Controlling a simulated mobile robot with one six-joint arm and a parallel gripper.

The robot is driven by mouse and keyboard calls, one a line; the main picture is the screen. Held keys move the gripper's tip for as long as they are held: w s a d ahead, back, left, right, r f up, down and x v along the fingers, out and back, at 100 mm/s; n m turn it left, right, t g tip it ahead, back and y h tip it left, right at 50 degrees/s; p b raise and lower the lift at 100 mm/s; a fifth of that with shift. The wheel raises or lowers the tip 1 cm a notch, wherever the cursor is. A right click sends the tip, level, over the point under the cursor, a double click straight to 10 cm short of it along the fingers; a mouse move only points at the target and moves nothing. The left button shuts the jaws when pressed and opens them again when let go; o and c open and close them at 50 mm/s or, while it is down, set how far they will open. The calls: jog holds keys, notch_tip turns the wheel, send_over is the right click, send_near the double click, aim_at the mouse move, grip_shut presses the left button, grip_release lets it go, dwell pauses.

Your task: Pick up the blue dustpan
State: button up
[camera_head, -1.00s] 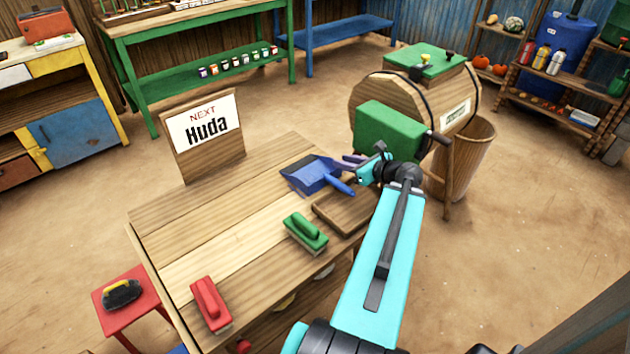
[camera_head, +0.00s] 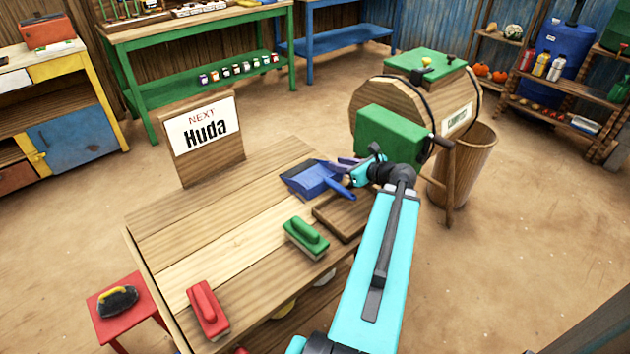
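The blue dustpan (camera_head: 313,179) lies on the far right part of the wooden table (camera_head: 215,236), its handle pointing toward the lower right. My gripper (camera_head: 350,167) is at the table's far right edge, just right of the dustpan and close to its handle. Purple-grey finger parts show beside the pan. The picture is too small to tell whether they touch the dustpan or how far apart they are.
A wooden tray (camera_head: 338,213), a green brush (camera_head: 306,237) and a red brush (camera_head: 208,309) lie on the table. A sign reading "NEXT Huda" (camera_head: 203,133) stands at the back. A wooden drum (camera_head: 385,100) and a bucket (camera_head: 470,165) stand behind my arm.

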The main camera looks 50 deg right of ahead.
jog(key=shift+x, duration=2.25)
jog(key=shift+d, duration=0.1)
jog(key=shift+c, duration=0.2)
grip_shut()
